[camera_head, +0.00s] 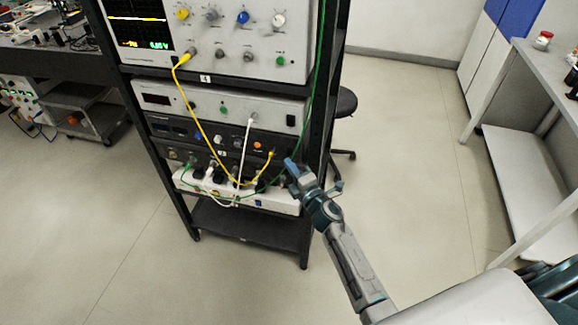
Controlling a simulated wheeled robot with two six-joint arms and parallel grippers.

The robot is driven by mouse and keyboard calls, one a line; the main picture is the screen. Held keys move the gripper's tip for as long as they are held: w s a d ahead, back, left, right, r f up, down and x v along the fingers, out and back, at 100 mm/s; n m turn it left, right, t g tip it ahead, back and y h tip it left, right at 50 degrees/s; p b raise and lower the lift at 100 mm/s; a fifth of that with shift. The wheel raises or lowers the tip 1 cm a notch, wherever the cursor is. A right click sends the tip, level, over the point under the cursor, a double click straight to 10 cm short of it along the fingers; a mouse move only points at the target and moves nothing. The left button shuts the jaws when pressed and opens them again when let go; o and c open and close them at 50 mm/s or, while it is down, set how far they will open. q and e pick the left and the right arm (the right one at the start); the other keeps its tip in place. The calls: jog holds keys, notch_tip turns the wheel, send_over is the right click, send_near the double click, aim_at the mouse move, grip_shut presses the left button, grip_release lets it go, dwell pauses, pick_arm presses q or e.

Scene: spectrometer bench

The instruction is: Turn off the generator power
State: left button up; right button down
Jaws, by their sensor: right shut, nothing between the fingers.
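A black rack (328,75) holds stacked instruments in the middle of the head view. At the top is an oscilloscope (225,35) with a lit screen. Below it is a white-fronted unit (205,103) with a dark display and a dark switch at its right end. Under that are dark-fronted units (185,133) with knobs and an orange button. I cannot tell which unit is the generator. My right gripper (292,166) is shut and empty, its blue tip near the right end of the lower dark units; contact cannot be told. My left gripper is not in view.
Yellow, white and green cables (187,95) hang across the rack front. A white power strip (283,204) sits low in the rack. A stool (346,101) stands behind it. A bench (548,75) is at right.

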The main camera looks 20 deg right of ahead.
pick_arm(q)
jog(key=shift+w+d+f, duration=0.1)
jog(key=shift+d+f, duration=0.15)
pick_arm(e)
jog(key=v, duration=0.9)
jog(key=shift+d+r, duration=0.35)
jog(key=shift+r, duration=0.15)
jog(key=shift+s, duration=0.1)
